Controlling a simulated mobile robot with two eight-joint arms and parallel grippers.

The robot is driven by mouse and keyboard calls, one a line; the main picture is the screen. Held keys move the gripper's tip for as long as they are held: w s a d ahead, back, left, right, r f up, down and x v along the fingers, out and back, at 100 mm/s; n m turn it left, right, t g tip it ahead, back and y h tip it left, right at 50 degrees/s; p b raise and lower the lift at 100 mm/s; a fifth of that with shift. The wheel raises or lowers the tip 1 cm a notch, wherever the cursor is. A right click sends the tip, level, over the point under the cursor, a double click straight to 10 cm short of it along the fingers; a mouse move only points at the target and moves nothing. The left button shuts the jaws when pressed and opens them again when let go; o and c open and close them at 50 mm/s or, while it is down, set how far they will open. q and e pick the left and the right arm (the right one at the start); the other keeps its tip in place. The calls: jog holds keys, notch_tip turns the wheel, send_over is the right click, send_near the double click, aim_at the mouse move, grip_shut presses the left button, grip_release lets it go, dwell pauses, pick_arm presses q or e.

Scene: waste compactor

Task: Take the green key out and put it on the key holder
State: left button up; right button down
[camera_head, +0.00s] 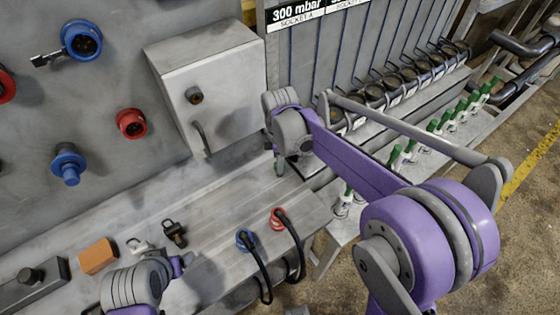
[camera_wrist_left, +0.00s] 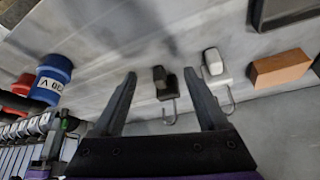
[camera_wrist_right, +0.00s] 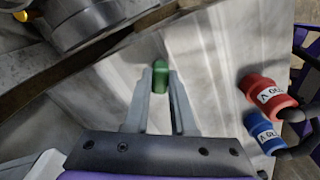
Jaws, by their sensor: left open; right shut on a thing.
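The green key (camera_wrist_right: 160,88) shows as a rounded green piece between the fingertips of my right gripper (camera_wrist_right: 160,75), which is shut on it. In the head view the green key (camera_head: 279,168) is a small green piece below my right gripper (camera_head: 281,158), near the bench's right end. The rest of the key is hidden. My left gripper (camera_wrist_left: 160,75) is open and empty above the bench. A black block with a metal hook (camera_wrist_left: 161,88) and a white block with a metal hook (camera_wrist_left: 214,66) lie ahead of its fingers. I cannot tell which thing is the key holder.
A grey cabinet (camera_head: 215,75) with a knob and handle stands behind the bench (camera_head: 205,195). Red and blue connectors (camera_head: 245,239) with black cables and an orange block (camera_head: 98,256) lie on the bench. Several green-handled fittings (camera_head: 433,124) line a rack at the right.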

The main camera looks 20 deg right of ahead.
pick_arm(q)
jog(key=shift+f, duration=0.15)
pick_arm(e)
jog(key=shift+f, duration=0.1)
dwell(0.5)
jog(key=c, duration=0.7)
grip_release()
jog(key=shift+c, duration=0.2)
jog(key=shift+r+p, duration=1.7)
jog(key=shift+r, duration=1.9)
pick_arm(q)
jog(key=r, duration=0.1)
jog(key=w+r, duration=0.1)
jog(key=r, duration=0.2)
jog(key=shift+w+r, duration=0.4)
jog(key=shift+s, duration=0.1)
